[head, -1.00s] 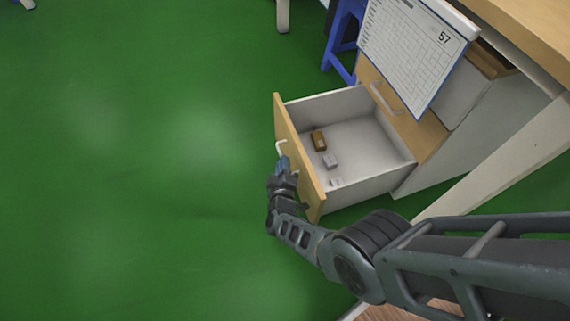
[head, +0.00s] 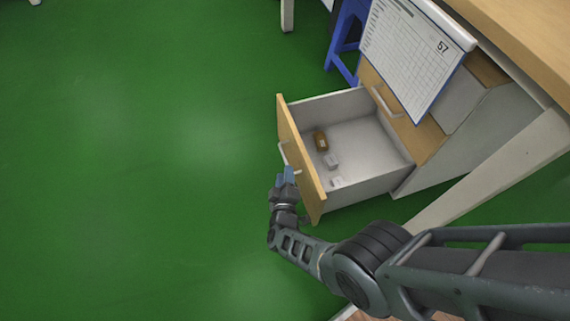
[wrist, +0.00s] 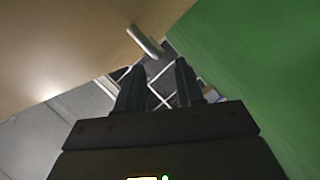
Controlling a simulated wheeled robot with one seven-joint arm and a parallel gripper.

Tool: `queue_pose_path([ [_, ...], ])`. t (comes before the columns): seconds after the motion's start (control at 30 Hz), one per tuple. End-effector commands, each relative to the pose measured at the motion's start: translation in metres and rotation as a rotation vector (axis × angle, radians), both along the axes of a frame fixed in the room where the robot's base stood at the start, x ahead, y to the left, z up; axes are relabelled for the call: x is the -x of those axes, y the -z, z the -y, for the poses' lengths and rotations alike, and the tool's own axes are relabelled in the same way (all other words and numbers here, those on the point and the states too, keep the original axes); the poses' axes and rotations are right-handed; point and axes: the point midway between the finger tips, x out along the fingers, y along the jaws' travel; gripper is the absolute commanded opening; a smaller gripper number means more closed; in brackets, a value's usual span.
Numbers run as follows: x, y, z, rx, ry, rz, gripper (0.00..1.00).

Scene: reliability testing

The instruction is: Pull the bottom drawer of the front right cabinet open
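The bottom drawer (head: 298,158) of the wood-fronted cabinet (head: 445,160) stands pulled well out, its inside showing. Its pale handle (head: 284,154) is on the front panel, and it also shows in the wrist view (wrist: 145,40). My gripper (head: 288,174) is just outside the drawer front, near the handle. In the wrist view, the two dark fingers of my gripper (wrist: 159,80) are apart with nothing between them. The handle lies beyond the fingertips, not between them.
A brown box (head: 320,141) and small white blocks (head: 331,160) lie in the drawer. A sheet marked 57 (head: 405,55) hangs over the cabinet front from the table (head: 520,35). A blue stool (head: 347,40) stands behind. The green floor (head: 130,160) at left is clear.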

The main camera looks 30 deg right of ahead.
Motion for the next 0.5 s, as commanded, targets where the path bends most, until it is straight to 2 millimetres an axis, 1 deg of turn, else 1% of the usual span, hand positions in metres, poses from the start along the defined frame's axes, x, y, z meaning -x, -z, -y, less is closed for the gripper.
queue_pose_path([
  [0.03, 0.007, -0.005, -0.005, 0.001, -0.002, -0.002, 0.37],
  [0.2, 0.020, -0.007, -0.015, 0.001, -0.001, 0.000, 0.37],
  [0.33, 0.024, -0.006, -0.016, 0.000, 0.001, -0.001, 0.37],
  [0.5, 0.024, -0.006, -0.016, 0.000, 0.001, 0.000, 0.37],
])
